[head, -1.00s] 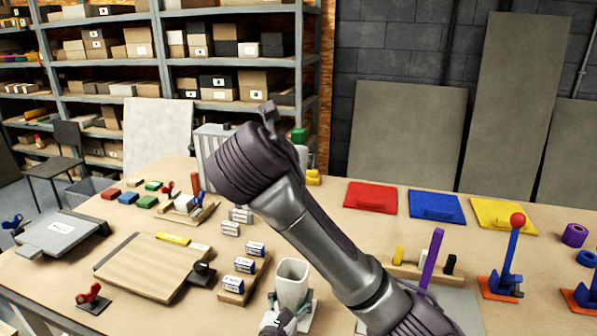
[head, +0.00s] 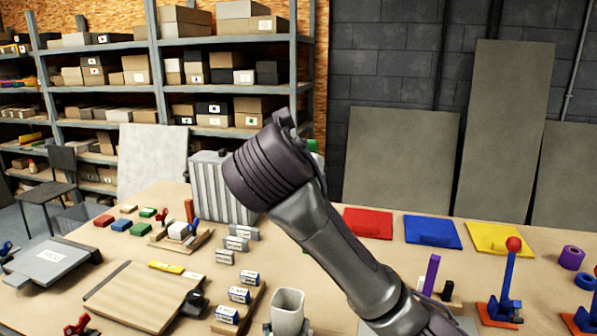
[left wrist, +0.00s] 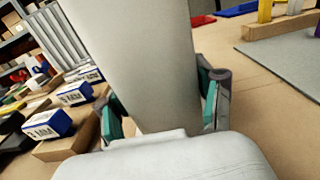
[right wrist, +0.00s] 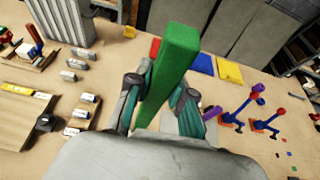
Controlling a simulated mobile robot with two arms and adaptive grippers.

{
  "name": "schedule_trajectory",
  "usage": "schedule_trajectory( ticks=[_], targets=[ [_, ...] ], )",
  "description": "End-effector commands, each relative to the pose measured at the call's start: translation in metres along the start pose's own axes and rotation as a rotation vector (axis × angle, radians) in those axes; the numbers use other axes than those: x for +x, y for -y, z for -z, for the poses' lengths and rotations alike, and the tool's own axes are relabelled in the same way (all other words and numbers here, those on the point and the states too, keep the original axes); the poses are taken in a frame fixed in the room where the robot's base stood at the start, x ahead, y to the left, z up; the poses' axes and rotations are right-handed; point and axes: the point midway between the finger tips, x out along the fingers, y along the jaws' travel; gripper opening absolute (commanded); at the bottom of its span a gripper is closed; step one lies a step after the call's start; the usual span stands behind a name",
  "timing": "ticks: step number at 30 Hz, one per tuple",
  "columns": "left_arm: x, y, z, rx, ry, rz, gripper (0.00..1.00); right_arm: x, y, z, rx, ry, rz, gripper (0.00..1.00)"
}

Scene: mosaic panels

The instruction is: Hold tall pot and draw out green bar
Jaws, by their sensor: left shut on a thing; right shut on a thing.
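The tall pot (head: 288,308) is pale grey and stands upright at the bottom middle of the head view; its mouth looks empty. It fills the middle of the left wrist view (left wrist: 150,60), where my left gripper (left wrist: 162,100) is shut on it, a finger on each side. The green bar (right wrist: 172,65) is in the right wrist view, tilted, with my right gripper (right wrist: 161,98) shut around it. In the head view my right arm hides most of the bar; only a bit of green (head: 314,147) shows behind it. The bar's lower end is hidden.
Labelled blocks (head: 238,294) stand left of the pot. A wooden board (head: 140,298) lies farther left, and a ribbed grey bin (head: 222,190) stands behind. Purple (head: 431,275) and black (head: 447,291) pieces and a red-knobbed lever (head: 513,270) stand on the right.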

Motion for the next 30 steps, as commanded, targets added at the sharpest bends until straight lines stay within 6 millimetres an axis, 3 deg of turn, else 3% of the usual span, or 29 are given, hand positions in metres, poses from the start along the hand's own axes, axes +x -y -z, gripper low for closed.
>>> schedule_trajectory(
  ticks=[30],
  targets=[
    [0.0,0.0,0.001,0.0,-0.002,0.001,0.28,0.0,0.082,0.0,0.003,0.001,-0.001,0.0]
  ],
)
